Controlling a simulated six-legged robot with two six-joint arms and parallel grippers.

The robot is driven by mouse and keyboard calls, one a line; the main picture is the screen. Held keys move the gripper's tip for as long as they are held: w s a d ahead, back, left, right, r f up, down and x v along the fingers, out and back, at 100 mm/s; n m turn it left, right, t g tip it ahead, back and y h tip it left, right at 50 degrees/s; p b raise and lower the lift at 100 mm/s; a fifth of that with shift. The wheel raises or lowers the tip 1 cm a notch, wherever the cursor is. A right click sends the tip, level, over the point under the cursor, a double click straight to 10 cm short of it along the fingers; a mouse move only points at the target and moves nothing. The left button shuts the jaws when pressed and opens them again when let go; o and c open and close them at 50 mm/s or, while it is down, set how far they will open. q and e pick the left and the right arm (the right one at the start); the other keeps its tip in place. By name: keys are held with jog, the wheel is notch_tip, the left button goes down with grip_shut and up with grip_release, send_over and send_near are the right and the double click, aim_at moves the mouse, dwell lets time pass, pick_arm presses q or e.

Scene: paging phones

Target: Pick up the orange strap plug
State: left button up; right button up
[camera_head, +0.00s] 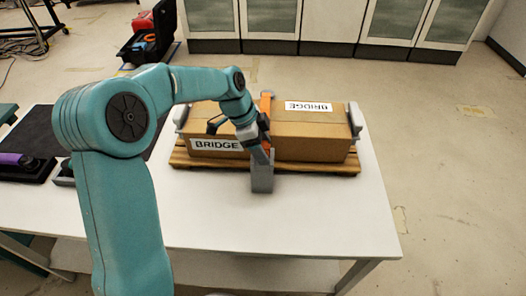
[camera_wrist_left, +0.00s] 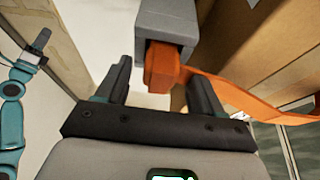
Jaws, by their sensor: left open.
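The orange strap plug (camera_wrist_left: 160,68) sits at the mouth of a grey holder (camera_wrist_left: 166,20) in the left wrist view, its end partly inside. An orange strap (camera_wrist_left: 255,105) runs from it to the right; the strap (camera_head: 266,104) also crosses the cardboard box in the head view. My left gripper (camera_head: 262,150) is at the front of the box, just above the grey holder (camera_head: 262,178). In the left wrist view my left gripper (camera_wrist_left: 158,76) is open, one finger on each side of the plug. A teal arm at the left edge there seems to be my right arm; its gripper (camera_wrist_left: 40,42) is too small to read.
The cardboard box (camera_head: 315,140) labelled BRIDGE lies on a wooden pallet (camera_head: 325,168) on the white table (camera_head: 330,220). Grey brackets (camera_head: 355,120) stand at its ends. A dark mat and a purple item (camera_head: 14,159) are at the left. The table's front right is clear.

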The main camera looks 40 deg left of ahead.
pick_arm(q)
jog(key=shift+f, duration=0.15)
jog(key=shift+s, duration=0.1)
jog(key=shift+d, duration=0.1)
jog(key=c, duration=1)
jog(key=shift+c, duration=0.4)
